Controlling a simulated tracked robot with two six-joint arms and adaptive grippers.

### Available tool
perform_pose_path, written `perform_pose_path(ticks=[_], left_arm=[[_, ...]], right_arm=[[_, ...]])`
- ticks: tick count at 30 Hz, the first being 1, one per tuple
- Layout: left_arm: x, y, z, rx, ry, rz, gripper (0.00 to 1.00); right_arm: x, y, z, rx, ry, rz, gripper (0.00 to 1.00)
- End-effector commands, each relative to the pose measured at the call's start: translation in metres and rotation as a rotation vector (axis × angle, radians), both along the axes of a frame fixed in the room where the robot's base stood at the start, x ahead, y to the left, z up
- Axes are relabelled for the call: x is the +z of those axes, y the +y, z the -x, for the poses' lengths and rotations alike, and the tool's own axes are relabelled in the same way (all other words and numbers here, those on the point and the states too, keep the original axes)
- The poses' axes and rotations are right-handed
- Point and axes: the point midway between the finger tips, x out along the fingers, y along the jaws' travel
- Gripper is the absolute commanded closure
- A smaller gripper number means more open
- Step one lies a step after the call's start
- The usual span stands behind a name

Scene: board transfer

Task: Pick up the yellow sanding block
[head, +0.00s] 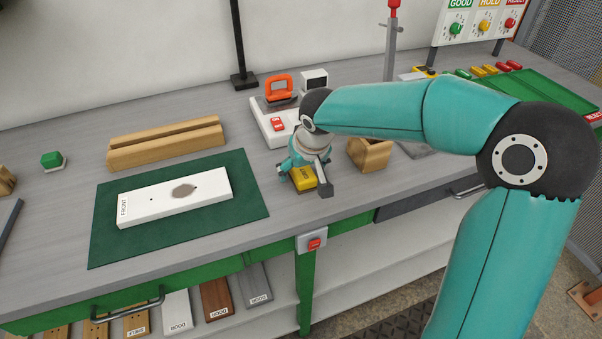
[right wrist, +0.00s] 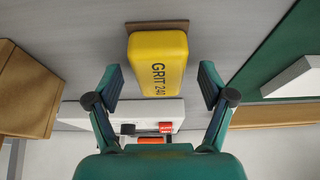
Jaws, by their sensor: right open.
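The yellow sanding block (head: 304,179) sits on the grey bench, right of the green mat. In the right wrist view the yellow block (right wrist: 158,65) carries the print "GRIT 240" and has a brown layer along its far edge. My right gripper (head: 306,168) is over the block and partly hides it in the head view. In the right wrist view its two fingers (right wrist: 160,86) are apart, one on each side of the block, with gaps visible between fingers and block. My left gripper is not in view.
A white board (head: 150,205) lies on the green mat (head: 105,245). A wooden rail (head: 165,143) stands behind it. A white device with a red switch (head: 262,122) is just behind the block, and a wooden box (head: 371,155) stands to its right. A green tray (head: 545,97) is farther right.

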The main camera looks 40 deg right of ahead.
Motion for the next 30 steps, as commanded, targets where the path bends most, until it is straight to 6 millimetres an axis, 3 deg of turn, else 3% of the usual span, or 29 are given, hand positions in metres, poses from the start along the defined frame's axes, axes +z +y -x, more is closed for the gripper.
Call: perform_pose_path(ticks=[8,20,30], left_arm=[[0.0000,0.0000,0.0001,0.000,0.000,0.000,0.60],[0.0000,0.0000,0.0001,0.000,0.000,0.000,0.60],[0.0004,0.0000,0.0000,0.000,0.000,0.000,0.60]], right_arm=[[-0.0028,-0.0006,-0.0008,0.000,0.000,0.000,0.20],[-0.0025,-0.0004,-0.0009,0.000,0.000,0.000,0.86],[0.0009,-0.0002,-0.0014,0.000,-0.002,0.000,0.86]])
